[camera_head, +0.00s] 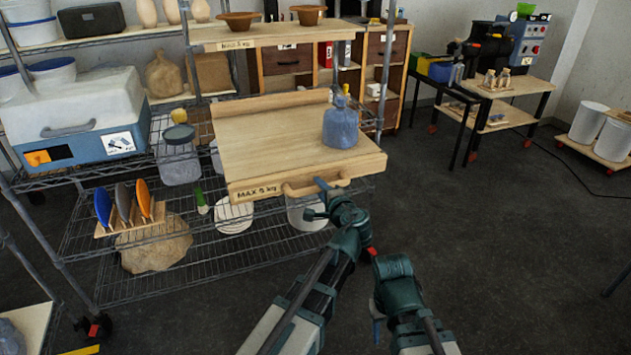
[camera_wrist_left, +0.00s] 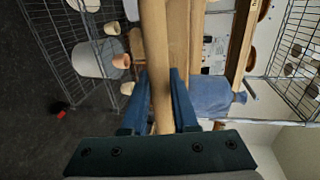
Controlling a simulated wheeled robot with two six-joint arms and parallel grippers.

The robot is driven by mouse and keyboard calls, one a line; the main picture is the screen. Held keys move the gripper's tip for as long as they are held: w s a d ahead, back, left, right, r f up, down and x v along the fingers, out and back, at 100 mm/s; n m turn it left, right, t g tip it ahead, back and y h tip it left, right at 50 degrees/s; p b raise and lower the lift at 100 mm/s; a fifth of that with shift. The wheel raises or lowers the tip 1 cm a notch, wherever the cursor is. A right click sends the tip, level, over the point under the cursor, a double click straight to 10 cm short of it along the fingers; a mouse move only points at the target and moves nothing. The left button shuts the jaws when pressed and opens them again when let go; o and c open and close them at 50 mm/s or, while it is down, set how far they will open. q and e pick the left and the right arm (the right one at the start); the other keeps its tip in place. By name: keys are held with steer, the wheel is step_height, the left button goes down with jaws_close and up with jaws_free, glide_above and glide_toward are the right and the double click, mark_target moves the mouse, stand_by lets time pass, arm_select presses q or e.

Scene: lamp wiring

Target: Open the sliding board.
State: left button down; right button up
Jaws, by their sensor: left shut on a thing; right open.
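The sliding board (camera_head: 275,140) is a light wooden shelf board marked "MAX 5 kg", standing out from the wire shelving rack toward me. A wooden bar handle (camera_head: 300,187) runs along its front edge. My left gripper (camera_head: 322,186) is shut on the handle near its right end. The left wrist view shows the handle (camera_wrist_left: 160,75) between the two blue fingers. A blue-grey sack (camera_head: 341,125) stands on the board toward the right; it also shows in the left wrist view (camera_wrist_left: 212,97). My right gripper (camera_head: 377,318) is open, low in front of the rack, with its fingers mostly hidden.
A blue and white cooler box (camera_head: 85,120) and a lidded jar (camera_head: 179,160) stand left of the board. Colored plates (camera_head: 125,205) sit in a rack below. A wooden cabinet (camera_head: 290,65) is behind. The dark floor (camera_head: 490,240) to the right is clear.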

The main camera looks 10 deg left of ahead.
arm_select(q)
steer(key=shift+f+v, duration=0.15)
steer(key=shift+v, duration=0.7)
steer(key=shift+f+v, duration=0.2)
steer(key=shift+v, duration=0.6)
steer(key=c, duration=0.7)
jaws_free()
